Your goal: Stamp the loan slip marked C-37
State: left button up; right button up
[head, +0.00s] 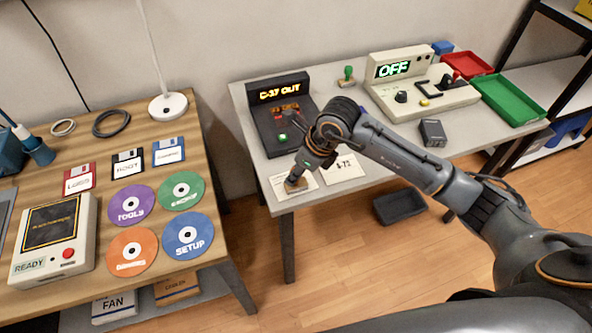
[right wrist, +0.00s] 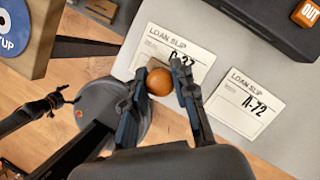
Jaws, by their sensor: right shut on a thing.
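The loan slip marked C-37 (head: 309,181) lies at the near left corner of the grey table; it also shows in the right wrist view (right wrist: 150,48), its number partly covered. My right gripper (head: 296,177) is above this slip, shut on a stamp with a round orange-brown handle (right wrist: 160,82). The stamp's brown base (head: 294,187) appears at the slip's surface; I cannot tell whether it touches. A second slip, A-72 (right wrist: 245,105), lies to the right, partly behind my arm in the head view. My left gripper is not in view.
A dark console (head: 273,92) reading "C-37 OUT" stands behind the slips. A green-handled stamp (head: 347,75), a beige device (head: 425,98) reading "OFF", and red (head: 462,65) and green (head: 510,100) trays are farther right. A wooden table (head: 150,130) with discs stands left, across a gap.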

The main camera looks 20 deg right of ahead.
jog(key=shift+r+p, duration=0.6)
jog(key=shift+r, duration=0.3)
jog(key=shift+r+p, duration=1.4)
jog(key=shift+r, duration=1.15)
